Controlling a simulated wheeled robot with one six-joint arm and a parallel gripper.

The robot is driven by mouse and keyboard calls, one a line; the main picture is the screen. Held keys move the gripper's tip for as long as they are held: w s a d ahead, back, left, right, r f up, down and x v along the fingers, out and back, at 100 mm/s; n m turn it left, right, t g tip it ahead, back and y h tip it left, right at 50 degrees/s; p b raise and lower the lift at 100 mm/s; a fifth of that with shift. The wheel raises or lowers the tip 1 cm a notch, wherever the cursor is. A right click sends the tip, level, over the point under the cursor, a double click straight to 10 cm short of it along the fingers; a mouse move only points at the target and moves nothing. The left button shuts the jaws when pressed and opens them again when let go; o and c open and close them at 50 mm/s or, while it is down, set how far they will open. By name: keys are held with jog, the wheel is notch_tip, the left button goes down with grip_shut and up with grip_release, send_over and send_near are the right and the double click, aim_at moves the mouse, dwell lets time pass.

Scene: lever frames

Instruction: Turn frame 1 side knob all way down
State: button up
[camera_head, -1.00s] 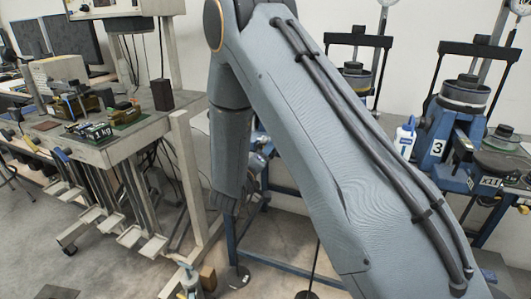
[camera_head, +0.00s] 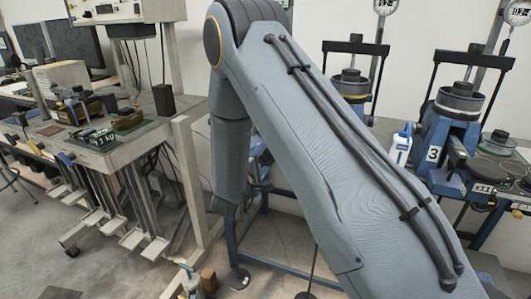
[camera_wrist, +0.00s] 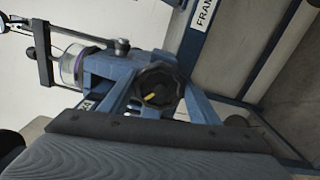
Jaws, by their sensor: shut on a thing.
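The side knob (camera_wrist: 157,90) is black and many-sided, with a yellow pointer mark on its face that points left and slightly down in the wrist view. It sits on a blue frame (camera_wrist: 98,66). My gripper (camera_wrist: 158,100) reaches in from the bottom of the wrist view and is shut on the knob. The finger contact is partly hard to tell from the blue struts. A white sign reading "FRAN", cut off, (camera_wrist: 205,12) is at the top. In the head view my arm covers the middle and the gripper cannot be made out.
A blue frame labelled 3 (camera_head: 433,153) stands at the right in the head view, with a white-and-blue bottle (camera_head: 400,147) to its left. At the left is a bench (camera_head: 85,150) with weights and hanging levers. Floor shows between them.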

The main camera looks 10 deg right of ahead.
jog(key=shift+w+a+r+n+p, duration=0.1)
jog(key=shift+r+n+p, duration=0.05)
jog(key=shift+n+p, duration=0.35)
jog(key=shift+w+r+n+p, duration=0.15)
jog(key=shift+n+p, duration=0.1)
jog(key=shift+n, duration=0.35)
jog(key=o, duration=1.4)
jog(key=shift+f, duration=0.25)
jog(key=shift+s, duration=0.1)
jog(key=shift+p+v, duration=1.2)
jog(key=shift+v, duration=1.75)
jog(key=shift+s, duration=0.1)
